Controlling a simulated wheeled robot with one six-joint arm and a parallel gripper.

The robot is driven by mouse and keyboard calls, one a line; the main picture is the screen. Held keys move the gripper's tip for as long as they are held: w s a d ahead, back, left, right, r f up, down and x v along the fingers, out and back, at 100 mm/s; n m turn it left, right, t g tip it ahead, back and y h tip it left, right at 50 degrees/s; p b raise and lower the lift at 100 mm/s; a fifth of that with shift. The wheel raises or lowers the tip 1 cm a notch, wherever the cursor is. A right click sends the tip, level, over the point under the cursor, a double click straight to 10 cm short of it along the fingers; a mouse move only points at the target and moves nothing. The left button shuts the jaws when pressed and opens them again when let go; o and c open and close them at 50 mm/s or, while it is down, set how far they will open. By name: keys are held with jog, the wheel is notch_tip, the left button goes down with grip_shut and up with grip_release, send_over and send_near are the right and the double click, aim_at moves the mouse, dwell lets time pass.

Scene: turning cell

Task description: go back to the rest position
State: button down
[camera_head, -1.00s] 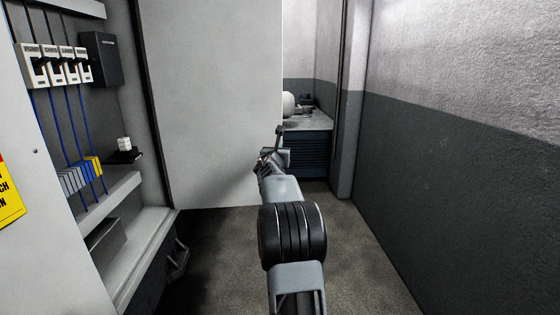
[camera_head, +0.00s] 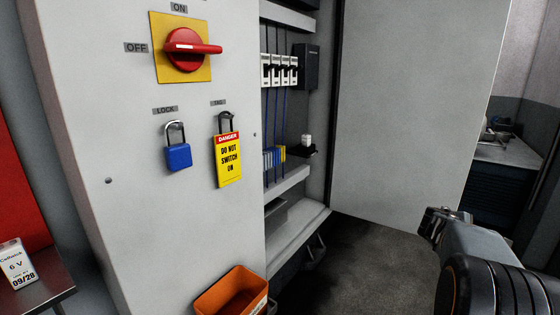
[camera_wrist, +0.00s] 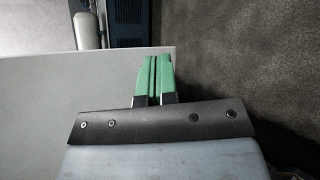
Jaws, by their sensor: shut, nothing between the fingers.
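My gripper (camera_wrist: 153,77) shows in the wrist view with its two green fingers together and nothing between them. In the head view my arm is at the lower right, and the gripper end (camera_head: 440,218) is near the open cabinet door (camera_head: 410,110), in free air as far as I can tell. The fingers themselves are hard to make out there. In the wrist view the pale door panel (camera_wrist: 60,105) lies beyond the fingers.
The electrical cabinet (camera_head: 100,120) has a red rotary switch (camera_head: 188,48), a blue padlock (camera_head: 178,156) and a yellow danger tag (camera_head: 228,160). An orange bin (camera_head: 230,292) stands low in front. A battery box (camera_head: 16,265) sits on a table (camera_head: 50,285). Floor (camera_head: 365,270) is clear.

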jog(key=s+a+m+g+y+p, duration=0.1)
jog(key=s+a+m+y+p, duration=0.4)
jog(key=a, duration=0.9)
jog(key=s+a+m+g+y+p, duration=0.1)
jog(key=s+a+m+y+p, duration=0.45)
jog(key=a, duration=0.75)
jog(key=s+a+r+t+y+p, duration=0.1)
jog(key=s+a+r, duration=0.2)
jog(key=a, duration=0.2)
jog(key=s+a+r+n+y+p, duration=0.1)
jog(key=s+a+r, duration=0.2)
jog(key=a, duration=0.3)
jog(key=shift+a+t, duration=0.2)
jog(key=shift+t, duration=0.2)
jog(key=shift+s+d, duration=0.1)
